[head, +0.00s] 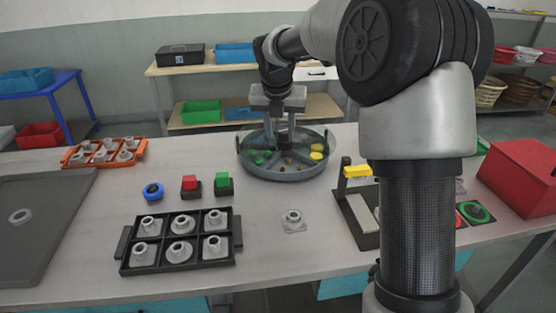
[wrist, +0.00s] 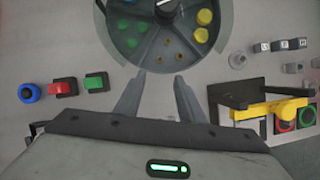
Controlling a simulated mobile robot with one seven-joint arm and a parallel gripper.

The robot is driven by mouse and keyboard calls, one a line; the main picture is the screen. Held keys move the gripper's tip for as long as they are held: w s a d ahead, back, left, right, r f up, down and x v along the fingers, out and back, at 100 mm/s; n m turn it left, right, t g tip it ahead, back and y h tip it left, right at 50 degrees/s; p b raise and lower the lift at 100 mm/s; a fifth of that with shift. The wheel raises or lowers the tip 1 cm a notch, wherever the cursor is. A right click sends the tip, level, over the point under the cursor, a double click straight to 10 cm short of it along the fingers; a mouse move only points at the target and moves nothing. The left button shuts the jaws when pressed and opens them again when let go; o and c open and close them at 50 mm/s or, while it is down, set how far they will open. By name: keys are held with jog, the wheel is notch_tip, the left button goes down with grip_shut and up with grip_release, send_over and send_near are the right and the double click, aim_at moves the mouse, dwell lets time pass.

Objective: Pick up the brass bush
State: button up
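Several small brass bushes (wrist: 179,56) lie in one compartment of a round, clear-walled divided tray (wrist: 216,38). In the head view they are tiny specks (head: 283,168) near the middle of the tray (head: 288,177), partly hard to make out. My gripper (wrist: 158,88) is open, its two fingers apart with nothing between them. In the wrist view the fingertips point at the tray's near edge, just short of the brass compartment. In the head view my gripper (head: 279,147) is over the tray, pointing down; its exact height is unclear.
Neighbouring compartments hold green (wrist: 125,26) and yellow pieces (wrist: 205,17). Blue (head: 153,191), red and green buttons stand left of the tray. A black six-cell rack (head: 181,266) and a loose grey flanged part (head: 293,221) are nearer. A yellow-topped fixture (head: 356,171) stands right.

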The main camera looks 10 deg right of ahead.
aim_at(282, 168)
jog(key=b+x, duration=0.2)
jog(key=x, duration=1.5)
jog(key=shift+s, duration=0.25)
grip_shut()
